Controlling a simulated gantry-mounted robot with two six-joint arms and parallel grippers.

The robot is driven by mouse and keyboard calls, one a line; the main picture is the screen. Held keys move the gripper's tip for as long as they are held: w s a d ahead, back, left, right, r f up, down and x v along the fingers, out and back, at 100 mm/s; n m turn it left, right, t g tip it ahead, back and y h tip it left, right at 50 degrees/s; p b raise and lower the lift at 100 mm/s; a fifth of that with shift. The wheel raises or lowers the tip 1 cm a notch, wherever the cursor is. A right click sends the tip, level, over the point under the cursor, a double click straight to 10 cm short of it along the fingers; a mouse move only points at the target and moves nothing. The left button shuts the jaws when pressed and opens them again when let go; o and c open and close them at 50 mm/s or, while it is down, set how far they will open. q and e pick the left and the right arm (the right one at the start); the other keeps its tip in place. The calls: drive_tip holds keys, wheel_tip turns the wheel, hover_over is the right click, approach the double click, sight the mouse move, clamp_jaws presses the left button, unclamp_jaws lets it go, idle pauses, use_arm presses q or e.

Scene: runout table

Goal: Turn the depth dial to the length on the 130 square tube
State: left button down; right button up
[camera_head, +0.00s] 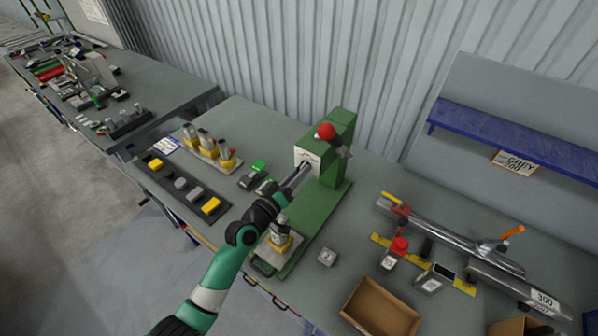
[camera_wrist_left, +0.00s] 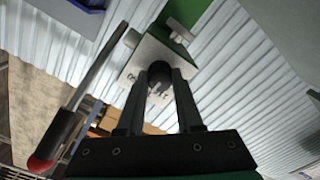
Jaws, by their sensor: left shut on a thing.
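The green press (camera_head: 335,165) stands mid-table with a pale dial plate (camera_head: 303,155) on its front. My left gripper (camera_head: 305,167) reaches up to this plate from the lower left. In the left wrist view, the black dial knob (camera_wrist_left: 159,72) sits between the fingers of my left gripper (camera_wrist_left: 160,82), which are shut on it. The pale plate (camera_wrist_left: 143,57) is behind it, its markings too blurred to read. Small square tube pieces (camera_head: 432,284) lie at the right of the table; I cannot read a 130 on any. My right gripper is not in view.
The press lever has a red ball (camera_head: 326,131), also in the left wrist view (camera_wrist_left: 42,163). A tool rack (camera_head: 208,153) and dark tray (camera_head: 181,184) are left. A cardboard box (camera_head: 381,308) and long tubes (camera_head: 440,236) are right. A blue shelf (camera_head: 515,140) hangs behind.

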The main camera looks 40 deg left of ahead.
use_arm(q)
drive_tip(key=shift+n, duration=0.4)
drive_tip(key=c, duration=0.6)
unclamp_jaws()
drive_tip(key=s, duration=0.3)
drive_tip(key=s+d, duration=0.1)
drive_tip(key=s, duration=0.7)
drive_tip(key=shift+s+d, duration=0.25)
drive_tip(key=shift+d, duration=0.1)
